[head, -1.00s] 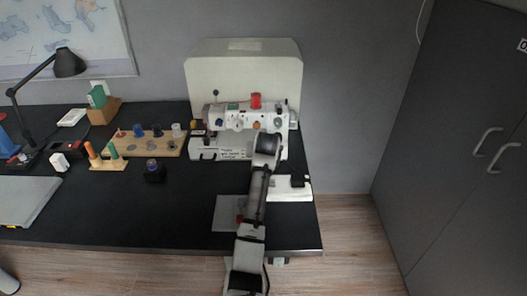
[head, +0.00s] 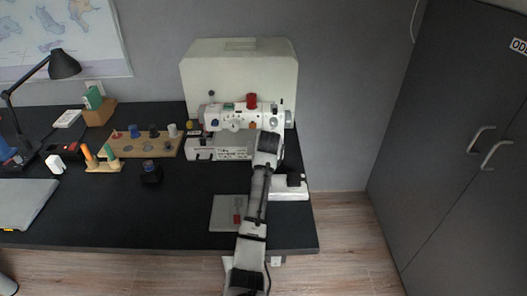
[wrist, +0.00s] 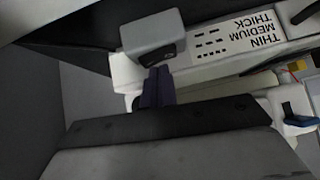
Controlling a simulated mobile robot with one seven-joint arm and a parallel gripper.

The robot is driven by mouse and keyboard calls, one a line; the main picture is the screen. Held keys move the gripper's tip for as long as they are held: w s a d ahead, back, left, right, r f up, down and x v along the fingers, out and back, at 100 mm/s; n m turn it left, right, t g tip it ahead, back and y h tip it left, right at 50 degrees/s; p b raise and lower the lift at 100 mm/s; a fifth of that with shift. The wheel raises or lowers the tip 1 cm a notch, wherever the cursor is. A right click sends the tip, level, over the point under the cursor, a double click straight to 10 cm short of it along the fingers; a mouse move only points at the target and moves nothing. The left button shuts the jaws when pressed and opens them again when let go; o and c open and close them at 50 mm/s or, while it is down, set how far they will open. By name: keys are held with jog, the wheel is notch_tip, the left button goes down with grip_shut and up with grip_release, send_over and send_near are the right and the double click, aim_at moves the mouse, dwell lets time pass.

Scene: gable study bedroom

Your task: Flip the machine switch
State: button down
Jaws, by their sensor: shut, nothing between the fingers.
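The machine is a white sewing machine (head: 215,117) with a red knob (head: 251,101) on top, at the back right of the black desk in the head view. Its printed thickness label (wrist: 232,46) shows upside down in the wrist view. My gripper (wrist: 159,86) is shut and empty. Its dark fingertips are close to a grey block (wrist: 152,34) on the white body; I cannot tell whether they touch it. In the head view my wrist covers the machine's lower right part and hides the fingers. I cannot make out the switch for certain.
A large cream cover (head: 240,70) stands behind the machine. A grey mat (head: 225,212) with a small red item lies in front, beside my arm. Left are a wooden rack (head: 150,148), a dark jar (head: 151,173) and a lamp (head: 63,64). A dark cabinet (head: 450,150) stands right.

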notch_tip(320, 180, up, 5)
jog(key=p, duration=0.3)
jog(key=shift+a+f, duration=0.15)
jog(key=shift+f, duration=0.05)
jog(key=b+v, duration=0.2)
jog(key=v, duration=0.7)
jog(key=shift+s+a+b, duration=0.4)
jog(key=shift+a, duration=0.2)
jog(key=shift+f, duration=0.1)
